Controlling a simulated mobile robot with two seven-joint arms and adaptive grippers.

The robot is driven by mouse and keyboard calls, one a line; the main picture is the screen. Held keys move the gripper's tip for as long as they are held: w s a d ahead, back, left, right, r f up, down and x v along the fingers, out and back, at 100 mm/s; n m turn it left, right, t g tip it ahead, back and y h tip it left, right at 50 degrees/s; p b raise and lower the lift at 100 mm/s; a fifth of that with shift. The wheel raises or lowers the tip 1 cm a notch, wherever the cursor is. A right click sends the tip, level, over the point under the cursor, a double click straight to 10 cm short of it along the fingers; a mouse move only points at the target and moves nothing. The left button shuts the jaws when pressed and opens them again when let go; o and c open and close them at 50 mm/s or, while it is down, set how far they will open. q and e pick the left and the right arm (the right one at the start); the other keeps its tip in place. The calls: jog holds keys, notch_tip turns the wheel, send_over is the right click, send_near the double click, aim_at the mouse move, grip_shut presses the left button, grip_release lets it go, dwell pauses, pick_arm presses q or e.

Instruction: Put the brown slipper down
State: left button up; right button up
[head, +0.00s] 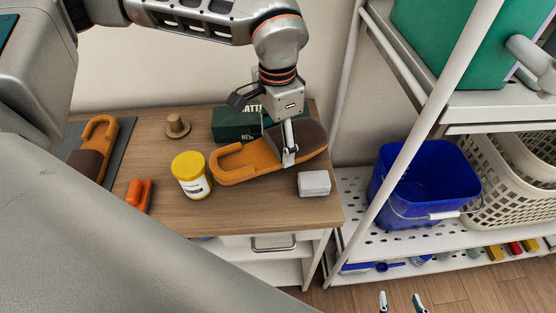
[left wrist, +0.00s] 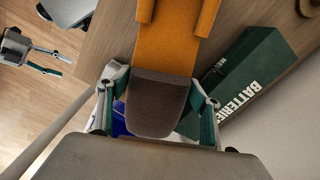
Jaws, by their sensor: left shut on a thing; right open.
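The slipper (head: 245,161), orange with a brown toe, is at the right part of the wooden tabletop, between the yellow-lidded jar and the green box. My left gripper (head: 289,157) reaches down from above and is shut on it near the brown toe. In the left wrist view the fingers lie on both sides of the brown toe (left wrist: 157,103). I cannot tell whether its sole touches the tabletop. A matching slipper (head: 84,166) lies on a dark grey mat (head: 124,133) at the left. My right gripper (head: 401,302) is open and empty, low at the bottom edge of the head view.
The jar (head: 191,176), green batteries box (head: 230,122), white block (head: 314,184), brown knob-like object (head: 177,125) and orange object (head: 138,195) stand around. A white shelf rack with a blue bucket (head: 424,185) is at right. The tabletop's front middle (head: 240,215) is clear.

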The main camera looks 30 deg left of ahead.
aim_at(277, 158)
pick_arm(q)
jog(key=shift+f+b, duration=0.3)
jog(key=shift+f, duration=2.4)
jog(key=shift+f, duration=0.15)
jog(key=o, duration=0.9)
